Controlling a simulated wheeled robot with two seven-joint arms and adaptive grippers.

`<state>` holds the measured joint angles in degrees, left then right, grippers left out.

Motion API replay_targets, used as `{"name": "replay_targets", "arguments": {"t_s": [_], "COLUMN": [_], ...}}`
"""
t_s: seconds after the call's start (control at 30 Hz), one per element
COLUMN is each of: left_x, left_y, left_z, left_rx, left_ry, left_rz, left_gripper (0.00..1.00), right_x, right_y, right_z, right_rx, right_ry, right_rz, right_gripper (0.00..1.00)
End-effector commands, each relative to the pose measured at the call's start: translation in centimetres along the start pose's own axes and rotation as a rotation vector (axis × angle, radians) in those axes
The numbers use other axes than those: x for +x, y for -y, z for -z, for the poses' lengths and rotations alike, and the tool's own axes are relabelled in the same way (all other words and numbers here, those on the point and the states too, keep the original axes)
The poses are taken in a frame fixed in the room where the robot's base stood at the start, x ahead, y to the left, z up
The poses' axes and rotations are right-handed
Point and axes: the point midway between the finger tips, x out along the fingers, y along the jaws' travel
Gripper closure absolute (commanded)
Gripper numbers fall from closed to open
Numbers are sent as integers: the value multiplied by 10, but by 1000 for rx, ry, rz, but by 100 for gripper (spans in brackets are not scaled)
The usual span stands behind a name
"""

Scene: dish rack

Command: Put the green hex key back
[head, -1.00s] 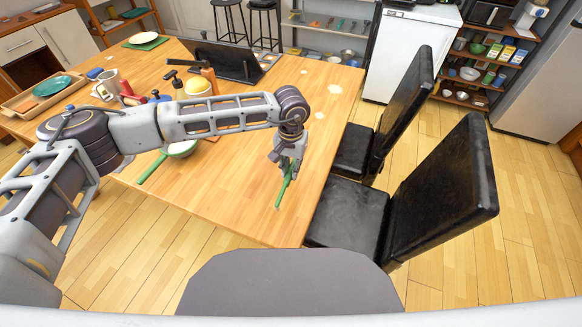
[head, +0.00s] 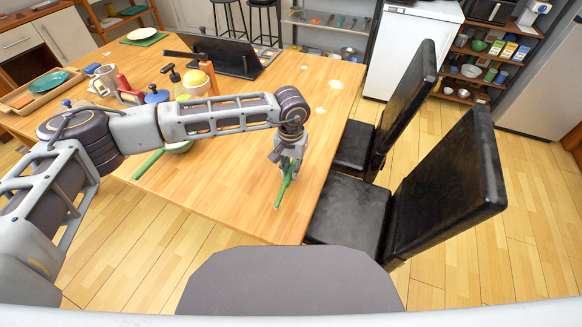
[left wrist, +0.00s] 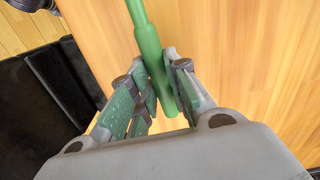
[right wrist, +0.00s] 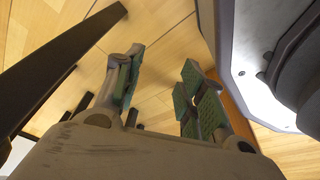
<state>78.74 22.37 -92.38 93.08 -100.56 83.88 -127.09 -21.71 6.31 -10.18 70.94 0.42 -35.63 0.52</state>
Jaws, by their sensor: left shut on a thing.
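The green hex key (head: 282,191) shows in the head view as a thin green rod pointing down and toward me near the right edge of the wooden table. My left gripper (head: 287,160) is shut on it. In the left wrist view the green hex key (left wrist: 148,42) is a smooth green shaft, thicker toward its near end, between the fingers of my left gripper (left wrist: 158,72). Its far end is cut off by that view's top edge. My right gripper (right wrist: 160,65) shows only in the right wrist view; its fingers are apart with nothing between them, with floor behind.
The wooden table (head: 240,205) is bare around the held key. Two black chairs (head: 455,175) stand along its right side. A dark tablet stand (head: 225,57), a yellow ball-like thing (head: 193,79), a mug (head: 105,77) and a tray (head: 20,103) stand farther back. A shelf with several tools (head: 330,20) is behind.

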Motion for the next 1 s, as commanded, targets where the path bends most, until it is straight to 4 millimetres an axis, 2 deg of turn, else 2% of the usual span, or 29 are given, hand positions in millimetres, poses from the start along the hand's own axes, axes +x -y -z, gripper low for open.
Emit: {"name": "replay_targets", "arguments": {"t_s": [0.23, 0.63, 0.97, 1.0], "left_x": [7, 13, 13, 12], "left_y": [0, 0, 0, 0], "left_z": [0, 0, 0, 0], "left_rx": [0, 0, 0, 0], "left_ry": [0, 0, 0, 0], "left_rz": [0, 0, 0, 0], "left_gripper": [100, 100, 100, 80], "right_x": [-7, -21, -21, -21], "right_y": [4, 6, 9, 9], "right_z": [0, 22, 11, 11], "right_rx": [-3, -7, -6, -6], "right_ry": [20, 13, 32, 32], "right_rz": [6, 9, 12, 12], "right_gripper": [60, 60, 60, 60]}}
